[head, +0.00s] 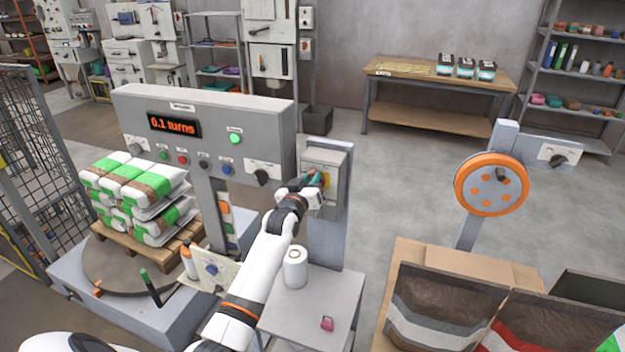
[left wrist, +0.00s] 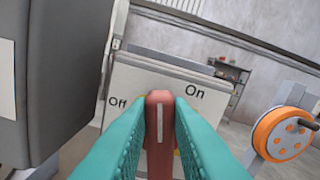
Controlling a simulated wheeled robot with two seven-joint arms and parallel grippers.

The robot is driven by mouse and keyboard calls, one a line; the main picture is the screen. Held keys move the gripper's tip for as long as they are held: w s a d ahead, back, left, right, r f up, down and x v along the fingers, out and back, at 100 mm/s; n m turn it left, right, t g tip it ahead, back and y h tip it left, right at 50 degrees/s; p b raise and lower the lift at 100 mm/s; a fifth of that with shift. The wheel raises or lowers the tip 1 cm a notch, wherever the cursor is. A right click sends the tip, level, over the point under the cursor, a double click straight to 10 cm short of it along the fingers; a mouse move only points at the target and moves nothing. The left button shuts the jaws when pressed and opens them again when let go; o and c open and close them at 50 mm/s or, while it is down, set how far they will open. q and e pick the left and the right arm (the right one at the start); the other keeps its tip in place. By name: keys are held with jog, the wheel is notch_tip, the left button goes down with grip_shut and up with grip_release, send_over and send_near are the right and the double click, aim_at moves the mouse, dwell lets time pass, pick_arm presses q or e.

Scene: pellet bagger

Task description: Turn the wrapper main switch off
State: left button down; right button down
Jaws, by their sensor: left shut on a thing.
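The wrapper main switch box (head: 325,160) is a grey and yellowish box on a grey post, right of the wrapper's control panel (head: 207,135). In the left wrist view its face (left wrist: 135,80) carries the words "Off" on the left and "On" on the right. Its red handle (left wrist: 159,118) has a white line and stands about midway between the two words. My left gripper (head: 317,181) is at the box. Its teal fingers, also in the left wrist view (left wrist: 160,128), are shut on the red handle from both sides and hide its edges. My right gripper is not in view.
The panel display (head: 174,125) reads "0.1 turns" and a green lamp (head: 235,138) is lit. Stacked bags (head: 140,195) stand on a pallet at left. A white roll (head: 295,268) and pink padlock (head: 327,323) sit on a small table below my arm. An orange wheel (head: 491,185) stands at right.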

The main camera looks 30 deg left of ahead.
pick_arm(q)
jog(key=shift+s+a+f+n, duration=0.15)
jog(key=shift+f+n, duration=0.4)
jog(key=shift+n, duration=1.9)
jog(key=shift+w+a+f+n, duration=0.15)
jog(key=shift+f+n, duration=0.4)
jog(key=shift+n, duration=1.85)
jog(key=shift+s+a+f+n, duration=0.2)
jog(key=shift+f+n, duration=0.35)
jog(key=shift+n, duration=1.9)
jog(key=c, duration=1.5)
grip_release()
jog(key=shift+o, duration=0.9)
jog(key=shift+w+r, duration=0.1)
jog(key=shift+r, duration=0.25)
